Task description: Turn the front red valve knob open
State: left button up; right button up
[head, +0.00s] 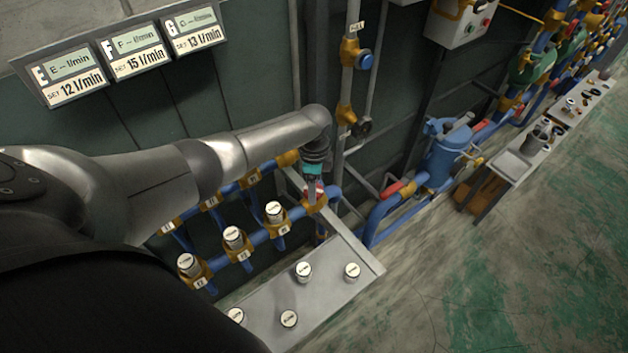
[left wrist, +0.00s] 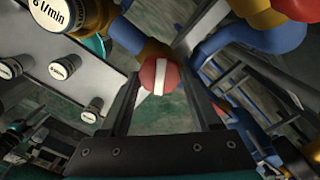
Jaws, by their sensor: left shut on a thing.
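The red valve knob (left wrist: 158,76) is round with a white bar across its face. In the left wrist view it sits between the two fingers of my left gripper (left wrist: 160,85), which is shut on it. In the head view my left arm reaches in from the left and bends down, with the left gripper (head: 312,184) at the knob on the blue pipework. Only a little red of the knob shows there, beside a brass valve body (head: 315,205). The bar's exact angle is clear only in the wrist view, where it runs nearly upright. My right gripper is not in view.
A grey metal bench (head: 340,285) with several white-capped pieces stands in front of the pipes. Several labelled brass valves (head: 236,248) line the blue pipe to the left. A blue tank (head: 447,155) stands right. The floor at lower right is clear.

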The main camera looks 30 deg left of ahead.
pick_arm(q)
jog(key=n+p, duration=0.2)
jog(key=n, duration=0.3)
jog(key=shift+n, duration=0.3)
jog(key=n+p, duration=0.2)
jog(key=n, duration=0.3)
jog(key=shift+a, duration=0.1)
jog(key=shift+n, duration=0.4)
jog(key=o, duration=1.4)
